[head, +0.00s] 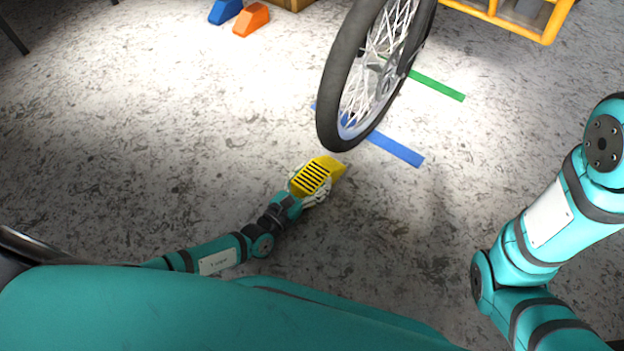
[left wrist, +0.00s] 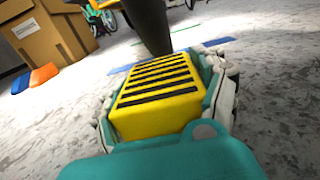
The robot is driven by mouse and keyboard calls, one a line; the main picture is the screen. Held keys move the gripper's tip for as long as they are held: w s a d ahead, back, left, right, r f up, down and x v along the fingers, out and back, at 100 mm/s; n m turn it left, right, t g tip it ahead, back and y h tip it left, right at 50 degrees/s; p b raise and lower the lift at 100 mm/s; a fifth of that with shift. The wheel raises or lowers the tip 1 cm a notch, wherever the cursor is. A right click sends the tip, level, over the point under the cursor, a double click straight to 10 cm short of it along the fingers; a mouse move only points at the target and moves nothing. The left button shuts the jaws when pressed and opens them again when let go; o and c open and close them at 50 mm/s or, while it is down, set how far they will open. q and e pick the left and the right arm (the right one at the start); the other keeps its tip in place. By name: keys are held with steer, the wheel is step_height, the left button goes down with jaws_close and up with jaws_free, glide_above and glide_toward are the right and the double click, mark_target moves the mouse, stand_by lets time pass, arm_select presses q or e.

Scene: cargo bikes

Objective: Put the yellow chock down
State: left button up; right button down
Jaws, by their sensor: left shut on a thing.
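The yellow chock (head: 318,173) has black ridges and is held low over or on the grey floor, just in front of the bike wheel (head: 345,100). I cannot tell whether it touches the floor. My left gripper (head: 312,187) is shut on the chock, with fingers on both sides of it. In the left wrist view the chock (left wrist: 160,95) sits between the pale fingers, its far end close to the dark tyre (left wrist: 150,28). My right arm shows at the right of the head view, but its gripper is out of view.
A blue strip (head: 395,149) and a green strip (head: 437,84) mark the floor by the wheel. A blue chock (head: 224,11) and an orange chock (head: 251,19) lie at the back, near a cardboard box (left wrist: 45,38). The floor left of the wheel is clear.

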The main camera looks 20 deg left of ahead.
arm_select(q)
steer(key=shift+r, duration=0.1)
steer(key=o, duration=1.8)
steer(key=shift+s+a, duration=0.15)
steer(key=shift+s, duration=0.2)
steer(key=p+v, duration=0.4)
steer(key=v, duration=0.6)
steer(key=shift+s+r, duration=0.1)
steer(key=shift+s, duration=0.1)
steer(key=shift+s+a, duration=0.2)
steer(key=shift+s, duration=0.25)
